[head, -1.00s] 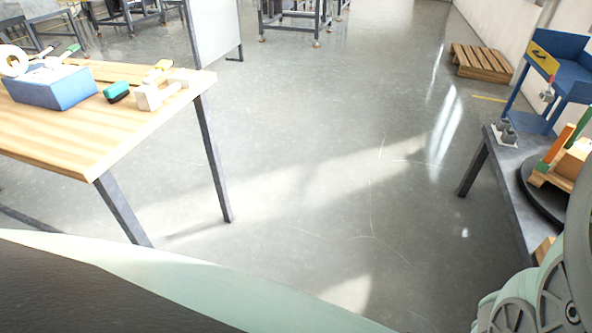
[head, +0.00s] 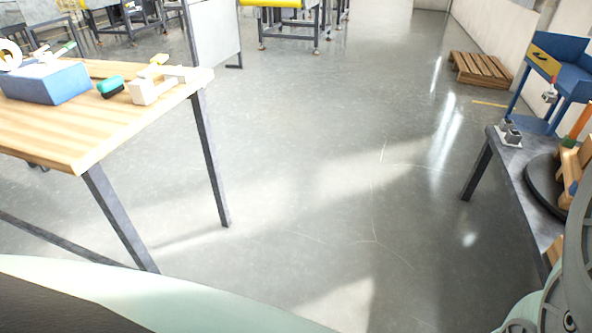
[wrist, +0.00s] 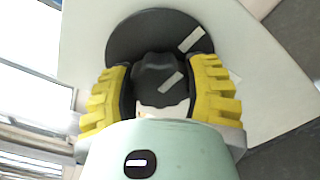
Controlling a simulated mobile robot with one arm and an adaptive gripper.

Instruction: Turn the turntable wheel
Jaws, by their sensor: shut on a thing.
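The turntable (head: 540,184) is a dark round disc on the grey table at the right of the head view, partly cut off by the picture edge and my arm. Wooden pieces (head: 572,165) with an orange part stand on it. In the wrist view, a black lobed knob, the turntable wheel (wrist: 155,68), sits in front of a dark disc (wrist: 124,42). The yellow fingers of my gripper (wrist: 160,84) are on both sides of the wheel, shut on it. Its lower part is hidden by my gripper. The fingers do not show in the head view.
A wooden table (head: 60,135) at the left holds a blue box (head: 45,84), a green-and-black item (head: 110,87) and pale wooden pieces. A small grey fixture (head: 509,135) sits on the right table's corner. A pallet (head: 481,68) lies farther back. The floor between the tables is clear.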

